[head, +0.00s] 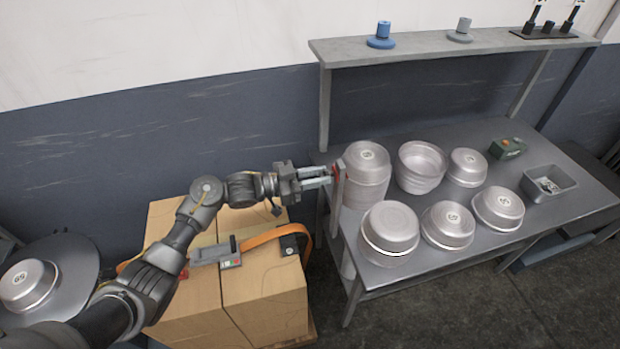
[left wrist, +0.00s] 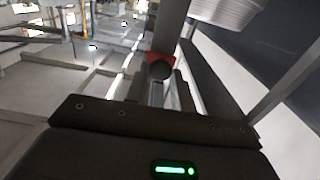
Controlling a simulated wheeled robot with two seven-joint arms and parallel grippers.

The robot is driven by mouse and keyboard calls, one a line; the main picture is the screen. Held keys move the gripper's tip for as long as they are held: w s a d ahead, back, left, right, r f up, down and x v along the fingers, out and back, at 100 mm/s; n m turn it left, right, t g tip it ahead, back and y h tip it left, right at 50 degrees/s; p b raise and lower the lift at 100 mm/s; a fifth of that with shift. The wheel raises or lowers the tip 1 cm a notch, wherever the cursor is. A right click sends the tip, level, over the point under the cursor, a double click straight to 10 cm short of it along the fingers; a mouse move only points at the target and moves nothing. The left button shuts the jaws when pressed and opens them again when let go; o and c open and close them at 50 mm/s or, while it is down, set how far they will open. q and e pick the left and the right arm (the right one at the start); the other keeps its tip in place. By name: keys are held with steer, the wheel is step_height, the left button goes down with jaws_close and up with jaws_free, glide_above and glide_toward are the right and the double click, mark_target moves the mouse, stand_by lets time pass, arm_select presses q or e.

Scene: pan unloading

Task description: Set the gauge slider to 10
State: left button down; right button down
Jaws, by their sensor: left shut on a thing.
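The gauge is an upright grey bar (head: 338,200) at the left end of the metal table. It also shows in the left wrist view (left wrist: 174,28). Its red slider (head: 336,171) sits on the upper part of the bar. In the left wrist view the red slider (left wrist: 151,58) has a dark round knob (left wrist: 160,70). My left gripper (head: 329,177) reaches in from the left, level with the slider, and is shut on it at the knob. The fingers partly hide the knob. No scale marks or numbers are legible. My right gripper is not in view.
Several metal pans stand on the table (head: 440,265), with one stack (head: 367,178) close behind the gauge. A grey bin (head: 549,184) and a green box (head: 508,148) lie right. Cardboard boxes (head: 265,290) with an orange strap (head: 262,238) stand below my left arm. A shelf (head: 420,47) spans the back.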

arm_select(q)
steer(key=c, duration=1.4)
jaws_free()
steer(key=shift+r, duration=0.35)
steer(key=shift+o, duration=1)
steer(key=b+v, duration=0.3)
steer(key=v, duration=0.7)
steer(key=shift+s+a+f, duration=0.15)
steer(key=shift+a, duration=0.2)
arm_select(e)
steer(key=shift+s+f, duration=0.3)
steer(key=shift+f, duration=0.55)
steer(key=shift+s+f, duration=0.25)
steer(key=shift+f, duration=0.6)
